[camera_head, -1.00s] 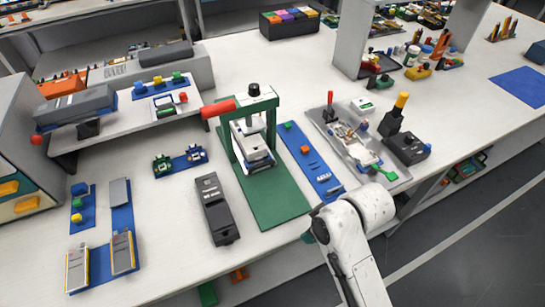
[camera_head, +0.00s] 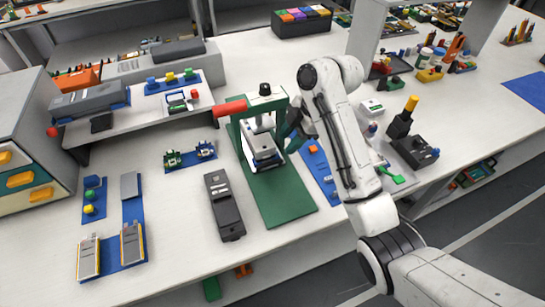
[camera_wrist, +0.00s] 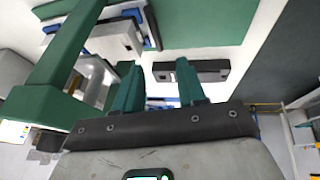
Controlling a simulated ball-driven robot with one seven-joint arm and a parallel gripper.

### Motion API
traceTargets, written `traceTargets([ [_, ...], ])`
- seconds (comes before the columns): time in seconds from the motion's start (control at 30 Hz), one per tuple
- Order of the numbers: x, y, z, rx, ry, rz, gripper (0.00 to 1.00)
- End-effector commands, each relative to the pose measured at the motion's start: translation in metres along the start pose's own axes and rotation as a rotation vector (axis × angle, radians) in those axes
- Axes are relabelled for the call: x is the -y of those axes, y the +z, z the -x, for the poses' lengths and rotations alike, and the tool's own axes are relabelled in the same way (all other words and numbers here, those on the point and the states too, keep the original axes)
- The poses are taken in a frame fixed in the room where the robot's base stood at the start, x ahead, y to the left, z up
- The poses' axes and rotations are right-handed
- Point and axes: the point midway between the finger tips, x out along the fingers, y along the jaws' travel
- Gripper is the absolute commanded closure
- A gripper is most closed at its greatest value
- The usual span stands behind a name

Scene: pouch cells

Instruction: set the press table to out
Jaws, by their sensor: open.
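The green press (camera_head: 246,125) stands near the table's middle with a red lever (camera_head: 229,108) pointing left. Its press table (camera_head: 265,157), a pale block with blue edges, sits on the green base (camera_head: 287,200) at the foot of the frame. Part of it is hidden behind the frame, and bare base extends in front of it. In the wrist view, the press table (camera_wrist: 112,38) lies at the upper left, beyond the green frame (camera_wrist: 65,60). My gripper (camera_head: 290,124) is beside the press on its right; its dark green fingers (camera_wrist: 157,78) are apart and empty.
A dark handheld device (camera_head: 224,205) lies left of the base. A blue strip (camera_head: 318,168) and a grey tray (camera_head: 392,160) lie to the right, partly behind my arm. The base's front is clear.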

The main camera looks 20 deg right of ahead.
Motion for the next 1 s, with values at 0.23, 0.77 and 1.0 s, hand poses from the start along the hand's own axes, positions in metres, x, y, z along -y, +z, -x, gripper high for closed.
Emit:
traceTargets([
  [0.23,-0.006,0.0,-0.006,-0.003,-0.013,0.046,0.6],
  [0.77,-0.005,0.0,-0.091,-0.001,-0.011,0.044,0.6],
  [1.0,-0.005,0.0,-0.102,-0.001,-0.008,0.044,0.6],
])
